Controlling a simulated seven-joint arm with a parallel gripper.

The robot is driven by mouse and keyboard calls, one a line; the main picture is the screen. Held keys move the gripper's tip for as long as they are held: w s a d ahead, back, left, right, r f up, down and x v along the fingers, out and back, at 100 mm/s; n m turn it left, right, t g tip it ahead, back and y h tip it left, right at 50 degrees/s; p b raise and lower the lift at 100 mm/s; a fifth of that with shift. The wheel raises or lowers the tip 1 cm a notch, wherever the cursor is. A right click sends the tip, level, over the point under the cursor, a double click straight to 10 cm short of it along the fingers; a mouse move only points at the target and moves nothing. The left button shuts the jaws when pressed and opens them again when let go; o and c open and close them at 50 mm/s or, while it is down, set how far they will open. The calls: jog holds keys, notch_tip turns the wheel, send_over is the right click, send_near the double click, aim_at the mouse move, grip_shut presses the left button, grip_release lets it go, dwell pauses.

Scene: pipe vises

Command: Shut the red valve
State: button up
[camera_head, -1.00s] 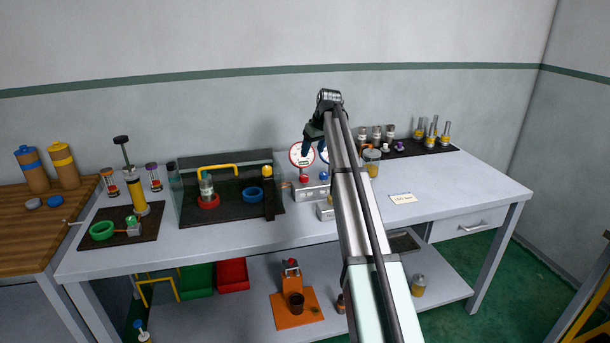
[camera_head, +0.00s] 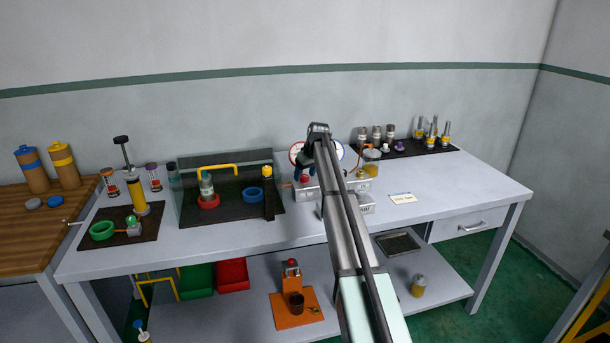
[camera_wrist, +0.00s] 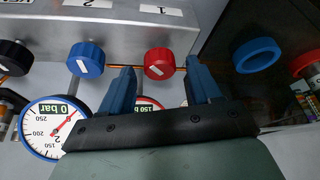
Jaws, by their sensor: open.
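The red valve (camera_wrist: 158,63) is a round knob with a white mark, on the front of a metal box marked 1 and 2. In the head view the red valve (camera_head: 304,179) shows just below my gripper (camera_head: 304,165). In the wrist view my gripper (camera_wrist: 161,78) is open, its two blue fingers on either side of the red knob in the picture. Nothing is held. I cannot tell whether the fingers touch the knob. A red-rimmed gauge (camera_wrist: 147,103) is mostly hidden behind the gripper.
A blue valve (camera_wrist: 87,56) sits beside the red one, with a black knob (camera_wrist: 15,57) beyond it. A blue-rimmed gauge (camera_wrist: 54,128) points near 0 bar. A dark tray with a blue ring (camera_head: 253,194) stands left of the box.

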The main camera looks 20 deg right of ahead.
jog(key=shift+w+f, duration=0.15)
jog(key=shift+f, duration=0.15)
jog(key=c, duration=1)
